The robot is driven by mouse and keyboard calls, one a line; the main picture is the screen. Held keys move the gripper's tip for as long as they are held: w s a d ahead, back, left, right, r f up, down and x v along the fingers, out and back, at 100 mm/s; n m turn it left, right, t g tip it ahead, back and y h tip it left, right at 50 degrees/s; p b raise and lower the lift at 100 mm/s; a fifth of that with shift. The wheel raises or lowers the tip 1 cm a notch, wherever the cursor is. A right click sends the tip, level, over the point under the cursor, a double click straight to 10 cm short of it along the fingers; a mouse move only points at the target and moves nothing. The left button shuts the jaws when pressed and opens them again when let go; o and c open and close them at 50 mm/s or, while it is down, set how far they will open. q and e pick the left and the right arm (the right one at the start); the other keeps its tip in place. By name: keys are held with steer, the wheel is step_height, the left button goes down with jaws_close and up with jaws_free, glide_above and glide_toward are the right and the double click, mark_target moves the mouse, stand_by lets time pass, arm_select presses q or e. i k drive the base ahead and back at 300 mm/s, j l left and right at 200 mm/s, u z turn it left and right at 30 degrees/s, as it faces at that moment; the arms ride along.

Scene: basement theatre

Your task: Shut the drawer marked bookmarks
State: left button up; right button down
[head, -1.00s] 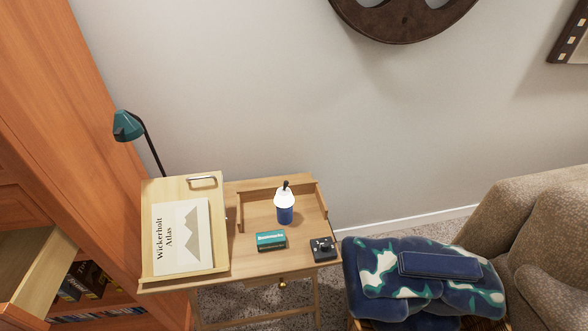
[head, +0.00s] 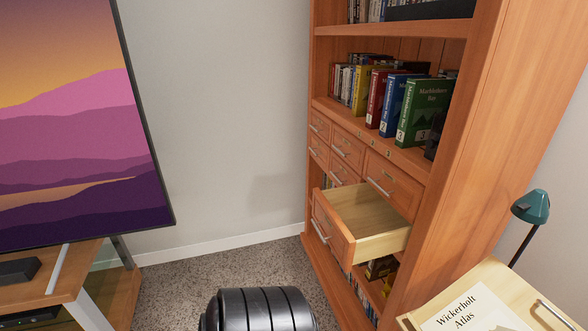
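A wooden drawer (head: 331,229) in the lower right of the drawer block is pulled well out of the bookcase (head: 480,130) in the head view. Its inside is pale and looks empty. A bar handle shows on its front. Any label on it is too small to read, so I cannot tell if it is the one marked bookmarks. The other drawers around it look shut. Neither of my grippers is in view; only a dark, ribbed part of mine shows at the bottom edge.
Books (head: 423,112) stand on the shelf above the drawers. A desk with a Wickerholt Atlas (head: 470,312) and a teal lamp (head: 531,206) is close at the right. A screen (head: 80,130) and low stand (head: 45,280) are at the left. Carpet (head: 180,285) between is clear.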

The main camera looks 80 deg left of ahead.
mark_target(359, 225)
steer(key=u, duration=2.05)
